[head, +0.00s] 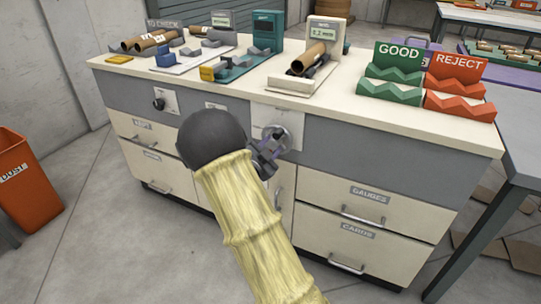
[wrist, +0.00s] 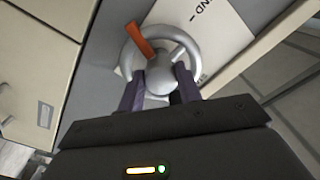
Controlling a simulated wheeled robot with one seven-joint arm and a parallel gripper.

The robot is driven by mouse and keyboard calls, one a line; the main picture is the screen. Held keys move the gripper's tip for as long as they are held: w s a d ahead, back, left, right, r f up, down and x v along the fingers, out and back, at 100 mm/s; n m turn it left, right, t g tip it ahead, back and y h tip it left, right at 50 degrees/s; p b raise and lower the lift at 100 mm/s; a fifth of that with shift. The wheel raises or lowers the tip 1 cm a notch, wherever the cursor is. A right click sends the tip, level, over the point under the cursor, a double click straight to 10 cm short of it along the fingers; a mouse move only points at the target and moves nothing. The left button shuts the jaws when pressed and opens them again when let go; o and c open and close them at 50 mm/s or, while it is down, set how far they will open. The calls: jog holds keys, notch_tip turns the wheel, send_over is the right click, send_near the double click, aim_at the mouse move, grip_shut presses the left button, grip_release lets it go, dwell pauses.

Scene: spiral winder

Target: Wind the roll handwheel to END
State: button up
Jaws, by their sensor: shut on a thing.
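The roll handwheel is a silver ring with a round hub, on a pale plate (head: 292,117) on the front of the bench. In the head view the handwheel (head: 283,133) is partly hidden by my gripper (head: 268,150). In the wrist view the handwheel (wrist: 189,42) has an orange pointer (wrist: 139,38) slanting to the upper left. The END mark (wrist: 207,6) is at the upper right of the wheel, away from the pointer. My gripper (wrist: 160,78) is shut on the handwheel, its two dark fingers on either side of the hub at the near rim.
A smaller black knob (head: 158,104) is on the bench front to the left. Drawers with bar handles (head: 362,215) lie below. The bench top holds a gauge with a cardboard roll (head: 306,58), a green GOOD rack (head: 391,87) and a red REJECT rack (head: 459,103). An orange bin (head: 27,180) stands left.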

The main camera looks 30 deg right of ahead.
jog(key=m+b, duration=0.2)
jog(key=f+m+b, duration=0.1)
jog(key=m+b, duration=0.1)
jog(key=b, duration=0.1)
jog(key=shift+a+m, duration=0.1)
jog(key=shift+m, duration=0.2)
jog(key=m+b, duration=0.3)
jog(key=b, duration=0.2)
jog(key=shift+r+m, duration=0.1)
jog(key=shift+m, duration=0.3)
jog(key=m+b, duration=0.1)
jog(key=b, duration=0.1)
jog(key=m+b, duration=0.2)
jog(key=shift+r+m, duration=0.2)
jog(key=shift+m, duration=0.1)
jog(key=shift+r+m+b, duration=0.2)
jog(key=shift+m+b, duration=0.3)
jog(key=shift+b, duration=0.25)
jog(key=o, duration=1)
jog(key=shift+w+r, duration=0.1)
jog(key=shift+r, duration=0.05)
